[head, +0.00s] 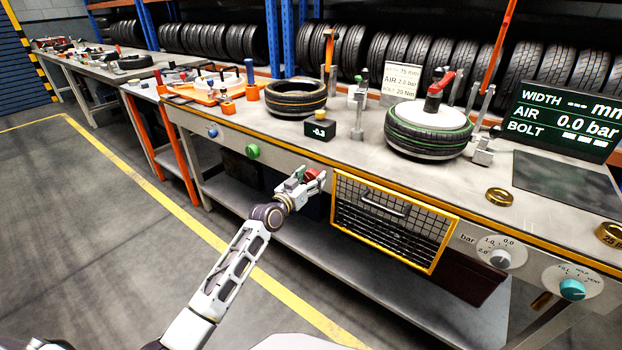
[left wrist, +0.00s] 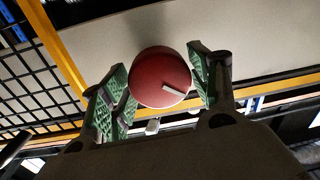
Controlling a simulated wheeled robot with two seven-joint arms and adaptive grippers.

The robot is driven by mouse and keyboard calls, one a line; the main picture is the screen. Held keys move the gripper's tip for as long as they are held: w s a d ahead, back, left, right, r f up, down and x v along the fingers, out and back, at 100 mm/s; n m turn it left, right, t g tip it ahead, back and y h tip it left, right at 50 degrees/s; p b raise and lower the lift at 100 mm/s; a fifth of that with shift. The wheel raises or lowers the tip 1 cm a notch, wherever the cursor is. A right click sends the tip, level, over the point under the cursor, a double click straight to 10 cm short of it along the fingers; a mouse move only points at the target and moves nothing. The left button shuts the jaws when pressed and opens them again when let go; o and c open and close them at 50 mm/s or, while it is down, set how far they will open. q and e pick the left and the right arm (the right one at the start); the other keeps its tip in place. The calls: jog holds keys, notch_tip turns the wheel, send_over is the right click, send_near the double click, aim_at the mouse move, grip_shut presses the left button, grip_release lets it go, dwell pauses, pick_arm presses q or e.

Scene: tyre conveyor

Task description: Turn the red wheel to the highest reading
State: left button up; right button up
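The red wheel (left wrist: 160,78) is a round red knob with a pale mark on its face, in the middle of the left wrist view. In the head view a little of the red wheel (head: 312,174) shows at the bench's front edge, mostly hidden by my left gripper (head: 308,182). In the left wrist view the green-padded fingers of my left gripper (left wrist: 163,85) stand on both sides of the wheel; whether both press on it is unclear. A small dark display (head: 320,131) on the bench above reads -0.3. My right gripper is not in view.
A yellow-framed mesh guard (head: 390,222) is just right of my left gripper. A green knob (head: 252,151) and a blue knob (head: 213,133) are further left on the bench front. Tyres (head: 296,97) and a large screen (head: 566,119) stand on the bench. The floor in front is clear.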

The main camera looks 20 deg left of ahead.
pick_arm(q)
jog(key=c, duration=0.6)
jog(key=shift+o, duration=0.2)
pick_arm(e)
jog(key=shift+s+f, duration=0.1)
